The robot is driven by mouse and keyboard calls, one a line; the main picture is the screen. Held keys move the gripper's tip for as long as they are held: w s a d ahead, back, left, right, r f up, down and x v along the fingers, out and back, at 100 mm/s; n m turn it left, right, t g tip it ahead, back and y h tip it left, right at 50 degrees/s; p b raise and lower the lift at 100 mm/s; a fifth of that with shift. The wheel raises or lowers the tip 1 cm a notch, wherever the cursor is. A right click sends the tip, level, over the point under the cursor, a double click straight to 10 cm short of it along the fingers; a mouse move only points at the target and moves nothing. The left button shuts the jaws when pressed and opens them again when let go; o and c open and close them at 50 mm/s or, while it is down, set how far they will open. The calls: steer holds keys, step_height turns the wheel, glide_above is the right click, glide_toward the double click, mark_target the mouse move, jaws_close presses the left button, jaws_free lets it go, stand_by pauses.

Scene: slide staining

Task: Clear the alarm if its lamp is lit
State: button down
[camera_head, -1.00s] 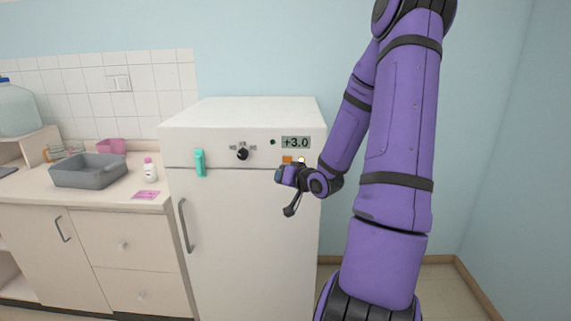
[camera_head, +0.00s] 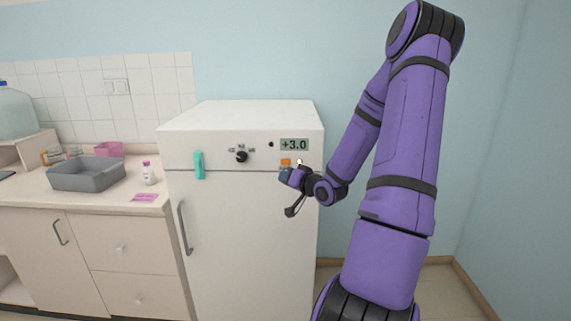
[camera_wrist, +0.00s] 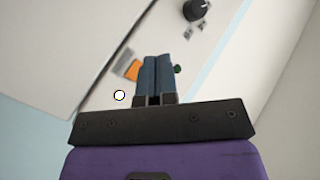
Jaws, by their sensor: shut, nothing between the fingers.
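A white fridge (camera_head: 245,225) has a panel with a display reading +3.0 (camera_head: 294,144). A small round lamp (camera_head: 271,144) left of the display looks dark; in the wrist view the lamp (camera_wrist: 178,69) looks dark green, with no bright glow. Below the display are an orange rectangle (camera_head: 285,162) and a round white button (camera_head: 299,161). The wrist view also shows the orange rectangle (camera_wrist: 132,70) and the white button (camera_wrist: 119,95), left of the fingers. My gripper (camera_head: 283,175) is shut and empty, just below the orange rectangle. In the wrist view its fingers hide the display.
A black knob (camera_head: 241,157) and a teal handle-like piece (camera_head: 199,165) are on the fridge front. A grey door handle (camera_head: 184,227) is lower left. A counter at left holds a grey basin (camera_head: 87,176), a white bottle (camera_head: 149,174) and a pink card (camera_head: 145,198).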

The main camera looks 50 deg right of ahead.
steer(key=w+d, duration=0.4)
steer(key=d, duration=0.1)
steer(key=shift+w, duration=0.2)
steer(key=shift+w+d, duration=0.1)
steer(key=shift+d, duration=0.1)
stand_by(1.9)
steer(key=shift+w+d, duration=0.2)
steer(key=shift+w+d, duration=0.2)
steer(key=shift+d, duration=0.05)
stand_by(0.8)
steer(key=shift+a, duration=0.1)
steer(key=shift+s+a, duration=0.5)
stand_by(0.4)
steer(key=s+a, duration=0.3)
steer(key=shift+s+a, duration=0.15)
steer(key=shift+a, duration=0.25)
